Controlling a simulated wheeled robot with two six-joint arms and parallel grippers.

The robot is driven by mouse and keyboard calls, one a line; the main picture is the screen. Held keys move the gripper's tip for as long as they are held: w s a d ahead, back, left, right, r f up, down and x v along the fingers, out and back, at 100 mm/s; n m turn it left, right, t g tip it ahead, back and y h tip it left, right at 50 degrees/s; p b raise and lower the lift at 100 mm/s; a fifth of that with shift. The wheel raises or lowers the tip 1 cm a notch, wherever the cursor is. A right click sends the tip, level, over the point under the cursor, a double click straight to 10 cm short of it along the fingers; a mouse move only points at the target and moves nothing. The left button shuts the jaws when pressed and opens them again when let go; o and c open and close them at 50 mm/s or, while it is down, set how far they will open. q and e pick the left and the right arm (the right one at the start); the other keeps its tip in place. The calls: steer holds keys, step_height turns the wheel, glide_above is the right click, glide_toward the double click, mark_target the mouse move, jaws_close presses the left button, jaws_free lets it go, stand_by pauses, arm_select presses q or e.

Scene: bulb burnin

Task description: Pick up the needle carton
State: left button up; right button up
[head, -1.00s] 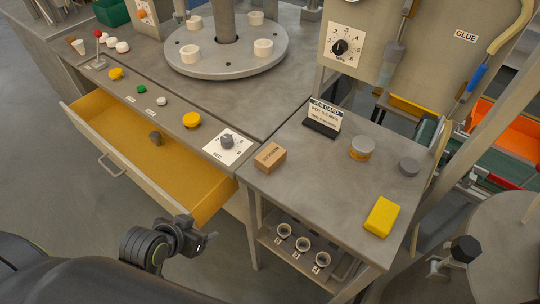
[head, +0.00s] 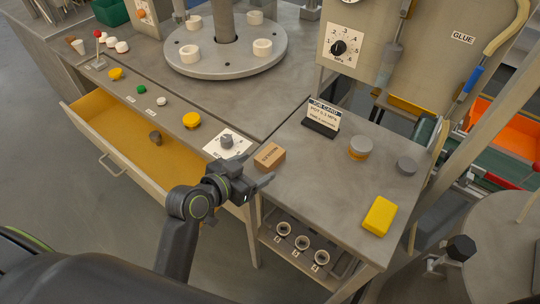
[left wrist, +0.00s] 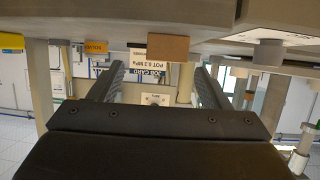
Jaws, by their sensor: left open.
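The needle carton (head: 269,156) is a small brown box with printed lettering. It stands near the left edge of the grey side table (head: 315,190). My left gripper (head: 252,183) is open and empty, just in front of the carton and off the table's near left edge. In the left wrist view, which looks upside down, the carton (left wrist: 168,47) shows between the two spread fingers (left wrist: 162,78), ahead of them and apart from them. My right gripper is in neither view.
A job card (head: 322,117) stands behind the carton. A tin (head: 360,148), a grey round piece (head: 407,165) and a yellow block (head: 379,216) stand to the right. An open drawer (head: 125,150) and a dial plate (head: 228,143) lie to the left. The table's middle is clear.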

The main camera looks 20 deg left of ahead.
mark_target(263, 161)
arm_select(q)
steer(key=shift+x, duration=1)
steer(key=x, duration=0.2)
steer(key=p+x, duration=0.1)
steer(key=x, duration=0.1)
steer(key=shift+w+a+f, duration=0.1)
steer(key=shift+w+a, duration=0.2)
steer(key=shift+a, duration=0.05)
steer(key=shift+w+d+f, duration=0.15)
steer(key=shift+w+f, duration=0.05)
steer(key=shift+w, duration=0.1)
